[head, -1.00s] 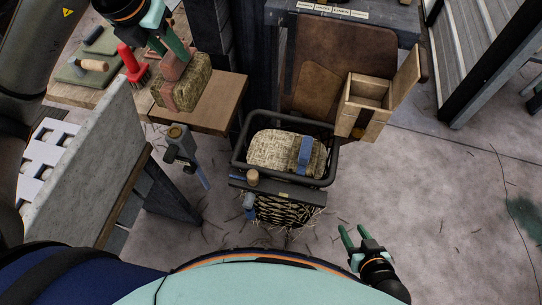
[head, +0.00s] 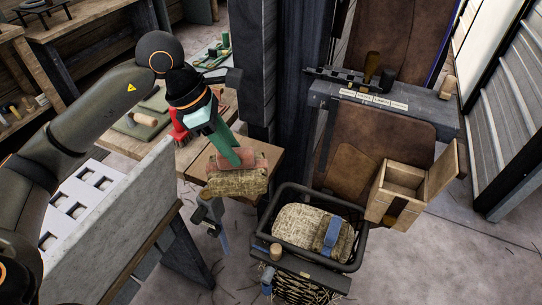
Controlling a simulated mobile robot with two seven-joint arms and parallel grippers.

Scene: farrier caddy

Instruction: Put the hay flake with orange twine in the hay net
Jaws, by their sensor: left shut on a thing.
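The hay flake with an orange band (head: 237,184) hangs from my left gripper (head: 236,158) in the head view. The gripper's green fingers are shut at the flake's orange band, on its upper side. The flake shows in front of the wooden board's near edge, up and left of the basket. The hay net (head: 302,290), a black mesh with straw showing, hangs at the bottom of the view, below the black basket's near rim. Its lower part is cut off by the frame. My right gripper is out of view.
A black basket (head: 268,226) holds a hay flake with a blue band (head: 331,236). A grey post-like fitting (head: 210,212) stands just below the held flake. A wooden box (head: 397,190) with its lid up stands right of the basket. A grey panel (head: 112,215) stands at left.

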